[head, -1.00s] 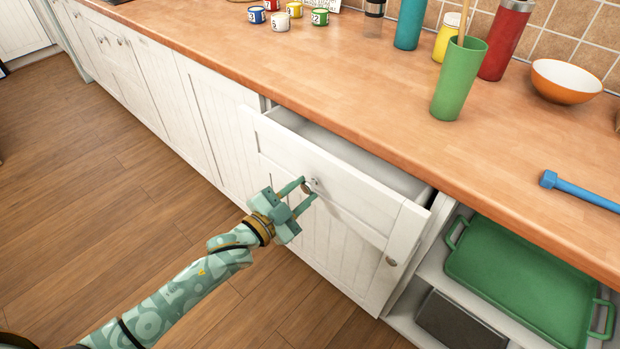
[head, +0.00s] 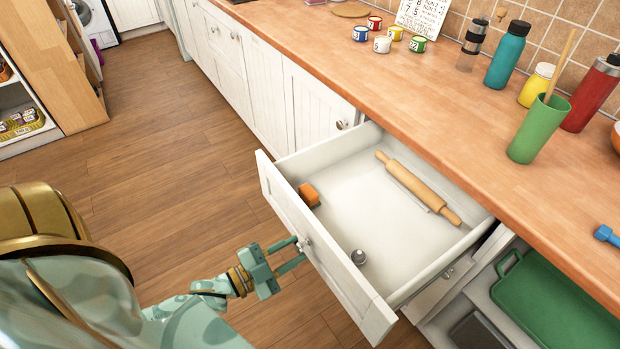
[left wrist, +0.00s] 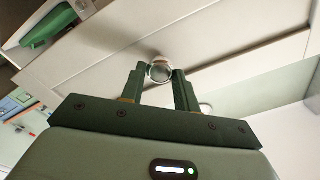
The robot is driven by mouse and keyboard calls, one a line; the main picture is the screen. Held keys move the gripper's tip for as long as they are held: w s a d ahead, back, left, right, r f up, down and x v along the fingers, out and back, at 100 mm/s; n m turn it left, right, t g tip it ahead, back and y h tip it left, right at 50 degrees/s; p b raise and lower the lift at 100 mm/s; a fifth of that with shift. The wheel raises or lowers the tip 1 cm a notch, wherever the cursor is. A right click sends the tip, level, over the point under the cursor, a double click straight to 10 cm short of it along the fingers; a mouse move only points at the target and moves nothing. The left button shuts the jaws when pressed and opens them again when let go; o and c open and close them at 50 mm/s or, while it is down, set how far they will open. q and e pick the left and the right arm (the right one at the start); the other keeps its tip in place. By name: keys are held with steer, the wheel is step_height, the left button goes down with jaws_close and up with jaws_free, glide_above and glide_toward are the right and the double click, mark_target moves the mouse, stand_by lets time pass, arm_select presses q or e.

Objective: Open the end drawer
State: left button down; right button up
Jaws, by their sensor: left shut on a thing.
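The end drawer (head: 322,256) is pulled well out from under the wooden counter, and its inside shows. In it lie a rolling pin (head: 418,187), an orange block-like item (head: 309,195) and a small grey round item (head: 358,257). My left gripper (head: 301,250) is at the drawer's white front, its fingers around the knob. In the left wrist view the round knob (left wrist: 159,70) sits between the two fingertips, which are shut on it. My right gripper does not show.
The counter (head: 400,120) holds a green cup (head: 538,130), bottles and several small numbered pots. A green tray (head: 560,305) lies on an open shelf right of the drawer. The floor (head: 170,150) in front of the cabinets is clear.

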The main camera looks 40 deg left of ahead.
arm_select(q)
steer(key=shift+p+v, duration=0.35)
steer(key=shift+v, duration=1.7)
steer(key=c, duration=1)
jaws_free()
steer(key=shift+c, duration=0.2)
steer(key=p+v, duration=0.1)
steer(key=v, duration=1.5)
steer(key=shift+s, duration=0.15)
steer(key=shift+r, duration=0.1)
